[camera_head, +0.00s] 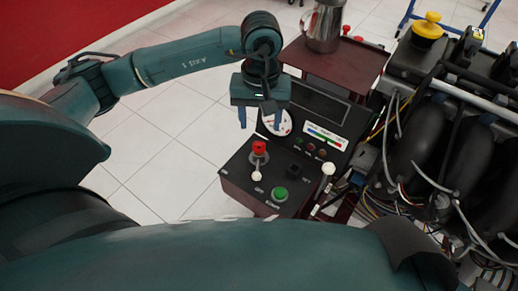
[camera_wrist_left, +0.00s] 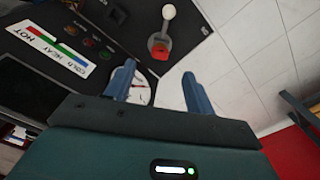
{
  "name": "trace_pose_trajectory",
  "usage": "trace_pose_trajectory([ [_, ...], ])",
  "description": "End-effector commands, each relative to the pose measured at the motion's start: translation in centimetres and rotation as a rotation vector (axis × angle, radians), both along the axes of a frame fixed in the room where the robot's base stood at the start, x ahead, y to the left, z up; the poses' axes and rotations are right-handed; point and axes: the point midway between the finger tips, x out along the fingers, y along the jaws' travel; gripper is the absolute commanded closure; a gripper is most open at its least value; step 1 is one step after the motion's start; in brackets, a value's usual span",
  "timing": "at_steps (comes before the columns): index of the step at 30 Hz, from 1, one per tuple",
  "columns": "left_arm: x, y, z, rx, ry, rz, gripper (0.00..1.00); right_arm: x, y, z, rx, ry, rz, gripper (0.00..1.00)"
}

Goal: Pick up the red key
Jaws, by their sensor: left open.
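The red key (camera_head: 259,147) sits upright in the sloping black top of the control box (camera_head: 236,183). It also shows in the left wrist view (camera_wrist_left: 159,52), just beyond the fingertips, beside a white-knobbed lever (camera_wrist_left: 168,12). My left gripper (camera_head: 260,119) points down above and behind the key in the head view. Its two blue fingers are spread apart with nothing between them, and they also show in the left wrist view (camera_wrist_left: 159,70). The fingers appear apart from the key. My right gripper is not in view.
A green button (camera_head: 280,193) and a second white knob (camera_head: 328,168) stand on or near the box. Behind are the gauge panel (camera_head: 322,137) and a shelf with a metal jug (camera_head: 323,25). The engine (camera_head: 430,130) with loose cables fills the right. Tiled floor (camera_head: 165,165) lies free at left.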

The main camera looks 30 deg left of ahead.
Motion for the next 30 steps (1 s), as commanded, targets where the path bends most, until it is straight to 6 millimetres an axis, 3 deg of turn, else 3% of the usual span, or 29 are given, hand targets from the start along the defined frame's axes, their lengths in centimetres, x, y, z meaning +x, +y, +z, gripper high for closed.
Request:
trace_pose_trajectory([
  [4,-0.1,0.0,-2.9,-0.002,0.005,0.001,0.45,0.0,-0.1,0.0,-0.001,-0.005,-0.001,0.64],
  [13,0.1,0.0,-5.4,-0.005,0.003,0.001,0.45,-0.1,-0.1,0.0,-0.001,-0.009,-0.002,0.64],
  [21,0.5,0.5,-9.2,-0.006,0.003,0.001,0.45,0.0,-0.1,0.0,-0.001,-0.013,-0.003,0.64],
  [30,0.5,0.5,-9.8,-0.006,0.001,0.000,0.45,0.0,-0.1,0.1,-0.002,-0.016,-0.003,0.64],
])
